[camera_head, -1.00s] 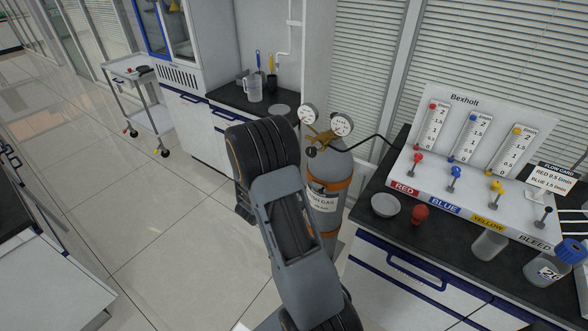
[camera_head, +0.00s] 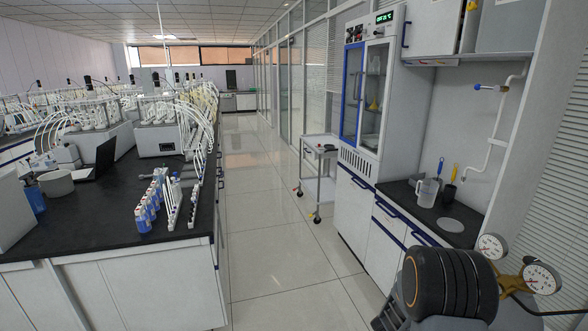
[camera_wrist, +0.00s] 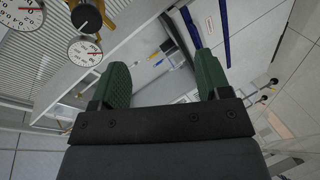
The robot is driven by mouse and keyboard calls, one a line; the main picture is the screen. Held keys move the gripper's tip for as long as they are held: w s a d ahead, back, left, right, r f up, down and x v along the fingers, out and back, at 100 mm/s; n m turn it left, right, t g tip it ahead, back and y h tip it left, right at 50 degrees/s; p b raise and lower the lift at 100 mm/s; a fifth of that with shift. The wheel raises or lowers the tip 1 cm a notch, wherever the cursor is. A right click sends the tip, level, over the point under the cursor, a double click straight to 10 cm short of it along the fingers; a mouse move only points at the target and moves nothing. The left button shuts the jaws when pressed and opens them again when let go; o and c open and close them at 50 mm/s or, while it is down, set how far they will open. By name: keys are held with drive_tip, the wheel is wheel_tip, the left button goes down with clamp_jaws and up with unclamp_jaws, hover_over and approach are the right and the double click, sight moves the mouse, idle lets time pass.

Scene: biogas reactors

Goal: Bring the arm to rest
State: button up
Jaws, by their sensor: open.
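My gripper (camera_wrist: 165,85) shows in the wrist view with its two green fingers spread wide apart and nothing between them. The wrist view is tilted, with the cabinets and floor appearing rotated. In the head view only a dark rounded part of my arm shows at the bottom right, in front of the gas cylinder's gauges. The gripper itself is outside the head view.
Two pressure gauges (camera_head: 541,278) on a brass fitting stand close beside my arm. A white trolley (camera_head: 319,177) stands farther back. A long bench (camera_head: 110,225) with reactors is at left. The aisle floor (camera_head: 262,220) is clear.

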drive_tip(key=w+a+f+m+t+y, duration=0.1)
drive_tip(key=w+a+f+y, duration=0.15)
drive_tip(key=a+y, duration=0.35)
drive_tip(key=s+a+r+m+g+y, duration=0.1)
drive_tip(key=s+a+y, duration=0.1)
drive_tip(key=a+y, duration=0.3)
drive_tip(key=s+a+r+y, duration=0.2)
drive_tip(key=a, duration=0.4)
drive_tip(key=s+a+r+g, duration=0.1)
drive_tip(key=s+a+r, duration=0.2)
drive_tip(key=s+r, duration=0.4)
drive_tip(key=s+a+r+n+g, duration=0.1)
drive_tip(key=s+a+r, duration=0.2)
drive_tip(key=s+r, duration=0.4)
drive_tip(key=shift+s+r, duration=0.2)
drive_tip(key=shift+s, duration=0.1)
drive_tip(key=shift+a+r, duration=0.2)
drive_tip(key=shift+r, duration=0.1)
